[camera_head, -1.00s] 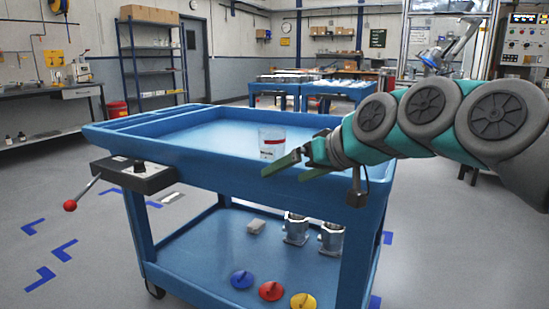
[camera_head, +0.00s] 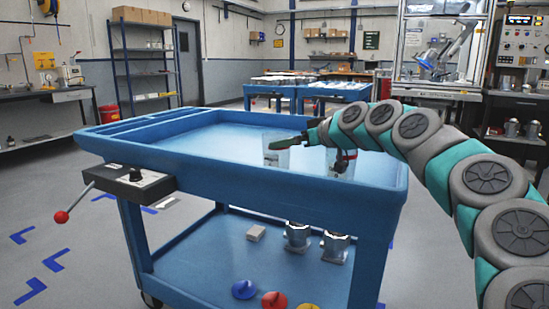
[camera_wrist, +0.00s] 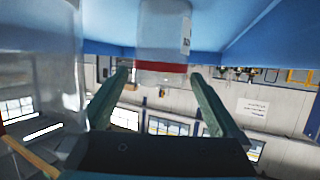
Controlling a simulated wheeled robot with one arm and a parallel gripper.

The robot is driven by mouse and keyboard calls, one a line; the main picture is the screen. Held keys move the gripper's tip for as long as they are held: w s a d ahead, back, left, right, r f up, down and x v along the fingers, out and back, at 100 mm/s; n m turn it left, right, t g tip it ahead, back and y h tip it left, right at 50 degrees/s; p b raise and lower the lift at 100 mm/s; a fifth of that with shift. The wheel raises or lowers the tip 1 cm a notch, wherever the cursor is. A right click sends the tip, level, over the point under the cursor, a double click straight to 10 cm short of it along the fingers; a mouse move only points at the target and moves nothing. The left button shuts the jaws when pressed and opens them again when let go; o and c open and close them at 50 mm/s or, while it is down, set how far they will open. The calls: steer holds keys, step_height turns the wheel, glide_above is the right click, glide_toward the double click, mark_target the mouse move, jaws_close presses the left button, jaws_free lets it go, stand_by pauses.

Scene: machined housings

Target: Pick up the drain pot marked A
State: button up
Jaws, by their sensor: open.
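Two clear pots stand on the cart's top tray in the head view. The left pot (camera_head: 276,156) is just below my gripper's fingertips (camera_head: 308,138). The right pot (camera_head: 343,166) is partly hidden behind my wrist. In the wrist view, which is upside down, a clear pot with a red band and a white label (camera_wrist: 163,35) shows ahead, between the lines of my open fingers (camera_wrist: 160,77). Another clear pot (camera_wrist: 45,70) looms close and blurred at the left. I cannot read a letter A on either pot. My gripper holds nothing.
The blue cart (camera_head: 250,180) has raised rims and a lever box (camera_head: 128,178) at its left front. Its lower shelf holds metal housings (camera_head: 298,236), a small block (camera_head: 255,233) and coloured discs (camera_head: 274,300). The tray's left half is bare.

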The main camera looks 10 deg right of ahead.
steer(key=x, duration=0.6)
steer(key=c, duration=1)
